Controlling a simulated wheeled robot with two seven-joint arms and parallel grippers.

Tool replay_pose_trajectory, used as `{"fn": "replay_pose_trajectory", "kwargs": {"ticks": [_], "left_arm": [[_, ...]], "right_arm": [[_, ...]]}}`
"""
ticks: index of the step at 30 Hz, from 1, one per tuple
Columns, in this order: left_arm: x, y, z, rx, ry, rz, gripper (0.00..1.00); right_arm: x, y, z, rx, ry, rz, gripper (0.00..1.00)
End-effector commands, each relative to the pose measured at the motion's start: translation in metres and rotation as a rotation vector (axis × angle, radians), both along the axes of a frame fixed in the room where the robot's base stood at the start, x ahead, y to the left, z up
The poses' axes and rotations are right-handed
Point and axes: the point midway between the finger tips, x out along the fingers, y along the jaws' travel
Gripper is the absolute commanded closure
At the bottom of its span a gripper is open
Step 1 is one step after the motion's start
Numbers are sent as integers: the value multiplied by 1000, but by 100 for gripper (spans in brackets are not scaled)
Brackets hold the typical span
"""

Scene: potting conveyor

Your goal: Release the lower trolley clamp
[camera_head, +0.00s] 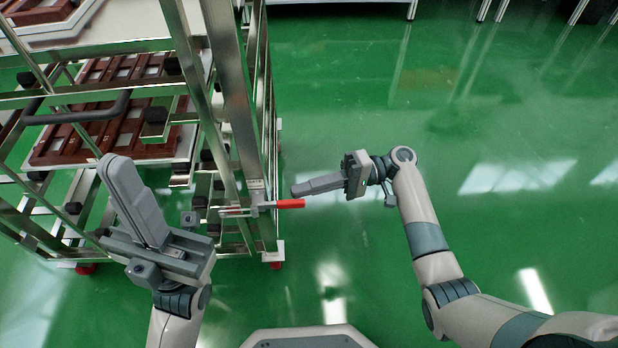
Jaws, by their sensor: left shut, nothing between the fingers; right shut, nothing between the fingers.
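The trolley (228,100) is a tall frame of shiny metal bars at the left. A toggle clamp (262,206) with a red-tipped handle (290,204) sits low on its near right upright, the handle pointing right. My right gripper (294,191) is shut and empty; its fingertips appear just above the red handle in the picture, and I cannot tell whether they touch it. My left gripper (108,162) is shut and empty, in front of the trolley's left part, away from the clamp.
Brown trays (75,137) lie on a trolley shelf. A dark handle bar (75,114) juts out in front of it. Red castor parts (276,265) show at the trolley's foot. The green floor (500,120) to the right is open. Metal legs (485,10) stand at the far edge.

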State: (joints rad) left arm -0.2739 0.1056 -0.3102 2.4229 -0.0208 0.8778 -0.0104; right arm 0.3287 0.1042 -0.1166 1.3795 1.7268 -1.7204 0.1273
Motion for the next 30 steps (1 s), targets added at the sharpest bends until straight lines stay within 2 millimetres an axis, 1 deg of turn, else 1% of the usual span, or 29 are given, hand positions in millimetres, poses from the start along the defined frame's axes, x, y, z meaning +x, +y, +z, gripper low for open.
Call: {"fn": "replay_pose_trajectory", "kwargs": {"ticks": [6, 21, 25, 30], "left_arm": [[-1, 0, 0, -1, -1, -1, 100], [0, -1, 0, 1, 20, -2, 100], [5, -4, 1, 8, 62, -5, 100], [13, -13, -8, 23, 148, -18, 100]], "right_arm": [[-7, 0, 0, 0, -1, 0, 100], [-8, -1, 1, 0, 1, -12, 100], [-11, -2, 2, 0, 1, -35, 100], [-13, -2, 2, 0, -1, -58, 100]]}}
